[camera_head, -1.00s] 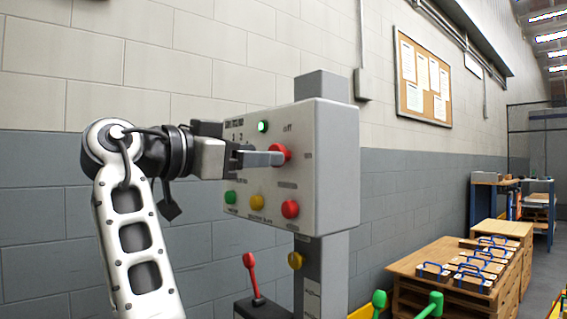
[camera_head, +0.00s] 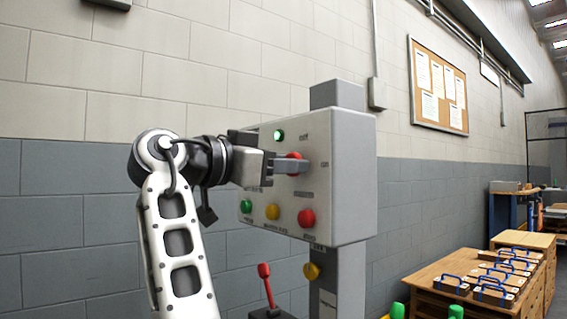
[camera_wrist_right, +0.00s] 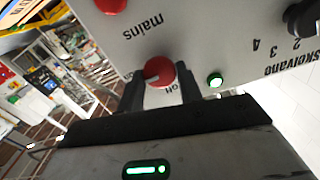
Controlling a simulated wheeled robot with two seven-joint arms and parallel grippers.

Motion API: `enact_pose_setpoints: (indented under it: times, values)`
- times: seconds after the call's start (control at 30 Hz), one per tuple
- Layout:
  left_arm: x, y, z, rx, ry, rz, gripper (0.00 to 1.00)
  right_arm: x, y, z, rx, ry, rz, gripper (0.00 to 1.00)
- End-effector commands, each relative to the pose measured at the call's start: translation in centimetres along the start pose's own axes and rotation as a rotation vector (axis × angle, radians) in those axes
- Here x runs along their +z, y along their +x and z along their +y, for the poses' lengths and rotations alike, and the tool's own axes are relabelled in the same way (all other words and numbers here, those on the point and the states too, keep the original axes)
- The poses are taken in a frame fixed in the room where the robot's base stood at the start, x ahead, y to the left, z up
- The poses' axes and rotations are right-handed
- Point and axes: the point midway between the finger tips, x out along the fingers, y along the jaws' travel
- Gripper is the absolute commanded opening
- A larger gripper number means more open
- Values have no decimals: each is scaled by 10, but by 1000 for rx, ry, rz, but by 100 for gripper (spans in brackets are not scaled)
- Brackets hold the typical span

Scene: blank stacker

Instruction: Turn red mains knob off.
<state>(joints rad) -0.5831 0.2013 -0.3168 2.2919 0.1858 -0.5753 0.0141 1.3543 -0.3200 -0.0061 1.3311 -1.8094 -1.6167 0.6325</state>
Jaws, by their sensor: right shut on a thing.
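The red mains knob (camera_head: 294,157) sits on the face of a grey control box (camera_head: 349,190), partly hidden by my fingers in the head view. In the right wrist view the round red knob (camera_wrist_right: 160,70) sits between the two dark fingers, with a pale mark on it and the "mains" lettering nearby. My right gripper (camera_head: 298,166) is shut on the knob. A green lamp (camera_head: 279,135) on the box is lit and also shows in the right wrist view (camera_wrist_right: 215,80). My left gripper is not in view.
Below the knob are a green button (camera_head: 246,206), a yellow button (camera_head: 272,212) and a red button (camera_head: 307,218). A wooden bench (camera_head: 425,275) with several blue-handled blocks stands at right.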

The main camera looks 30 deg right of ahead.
Motion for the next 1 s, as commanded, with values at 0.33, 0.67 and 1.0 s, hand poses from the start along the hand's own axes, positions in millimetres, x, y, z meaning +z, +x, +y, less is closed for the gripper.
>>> enact_pose_setpoints:
  times: [0.33,0.67,1.0]
  values:
    - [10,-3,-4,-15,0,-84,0,-3,0,-1,1,-168,1,13]
    - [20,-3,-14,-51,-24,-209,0,-4,0,-2,2,-472,-1,13]
    - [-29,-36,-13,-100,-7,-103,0,-3,0,-2,1,-795,-2,13]
